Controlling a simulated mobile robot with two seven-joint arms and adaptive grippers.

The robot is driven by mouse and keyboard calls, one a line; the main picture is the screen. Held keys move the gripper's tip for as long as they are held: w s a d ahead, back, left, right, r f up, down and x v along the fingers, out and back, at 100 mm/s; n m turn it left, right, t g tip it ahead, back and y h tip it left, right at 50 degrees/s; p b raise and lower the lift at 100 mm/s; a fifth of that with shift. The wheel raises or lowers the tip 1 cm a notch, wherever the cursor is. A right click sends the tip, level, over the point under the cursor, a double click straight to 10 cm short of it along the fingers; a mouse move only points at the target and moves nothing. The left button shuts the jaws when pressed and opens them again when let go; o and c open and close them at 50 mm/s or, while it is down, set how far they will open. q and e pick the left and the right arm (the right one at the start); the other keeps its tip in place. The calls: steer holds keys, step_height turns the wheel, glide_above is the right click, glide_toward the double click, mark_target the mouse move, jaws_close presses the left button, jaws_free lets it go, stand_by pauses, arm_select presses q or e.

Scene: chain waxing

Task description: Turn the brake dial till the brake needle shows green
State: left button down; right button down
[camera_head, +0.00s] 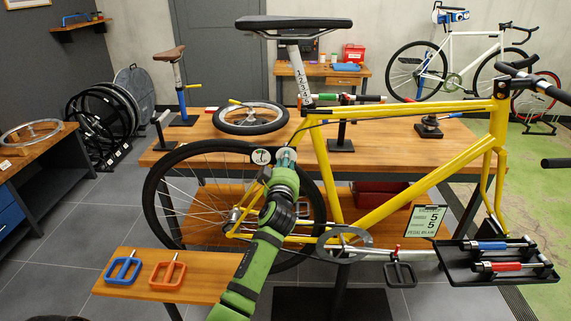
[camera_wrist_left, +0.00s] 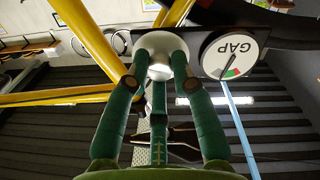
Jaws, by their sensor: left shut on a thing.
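The yellow bike (camera_head: 400,205) stands upright in front of the wooden bench, rear wheel to the left. My left gripper (camera_head: 284,168) is at the brake dial (camera_head: 286,156), below the saddle near the rear wheel's top. In the left wrist view its green fingers (camera_wrist_left: 161,62) are closed around the pale round dial (camera_wrist_left: 160,71). The brake gauge (camera_head: 261,157) sits just left of the dial. In the left wrist view the gauge (camera_wrist_left: 221,50) reads GAP and has a small red and green patch. Its dark needle is close to that patch; I cannot tell whether it is on green. My right gripper is out of view.
A blue pedal (camera_head: 123,268) and an orange pedal (camera_head: 168,272) lie on a low wooden shelf at front left. A black tray (camera_head: 490,271) with tools is at the right. A loose wheel (camera_head: 249,118) lies on the bench (camera_head: 385,157). The bike frame is close to my left arm.

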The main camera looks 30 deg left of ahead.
arm_select(q)
steer(key=shift+d+f+m, duration=0.1)
steer(key=shift+f+m, duration=0.15)
steer(key=shift+m, duration=0.05)
stand_by(0.4)
steer(key=shift+r+m+g+y+p, duration=0.2)
steer(key=shift+m+p, duration=1.8)
steer(key=shift+m, duration=5)
steer(key=shift+f+m+g+y+p, duration=0.25)
steer(key=shift+m+p, duration=1.7)
steer(key=shift+m, duration=5.05)
steer(key=shift+r, duration=0.3)
steer(key=c, duration=1)
jaws_free()
steer(key=shift+a, duration=0.2)
steer(key=shift+c, duration=0.2)
steer(key=shift+d, duration=0.1)
